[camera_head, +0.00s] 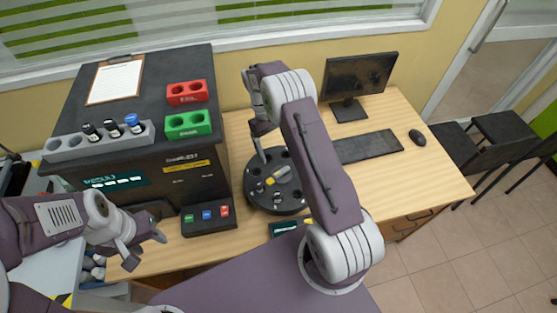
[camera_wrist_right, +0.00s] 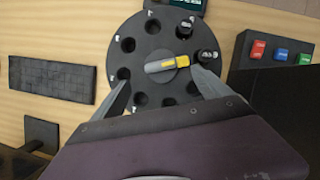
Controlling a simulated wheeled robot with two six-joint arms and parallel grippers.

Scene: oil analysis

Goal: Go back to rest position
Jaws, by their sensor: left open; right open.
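My left gripper (camera_head: 143,242) is at the lower left of the head view, open and empty, beside the front of the dark analysis machine. My right gripper (camera_head: 255,140) is above the round black carousel (camera_head: 284,203) on the desk. In the wrist view the right gripper (camera_wrist_right: 162,93) has its fingers apart with nothing between them, over the carousel (camera_wrist_right: 129,75). The carousel has several round holes and a grey and yellow handle (camera_wrist_right: 167,64) at its centre. Two dark-capped vials, one of them a vial (camera_wrist_right: 208,57), sit in its holes.
The dark machine (camera_head: 180,175) carries a grey rack (camera_head: 75,142) with several vials, a red block (camera_head: 187,91), a green block (camera_head: 188,124) and a clipboard (camera_head: 115,80). A button box (camera_head: 208,217) stands before it. A monitor (camera_head: 358,80), keyboard (camera_head: 368,147) and mouse (camera_head: 417,137) are at the right.

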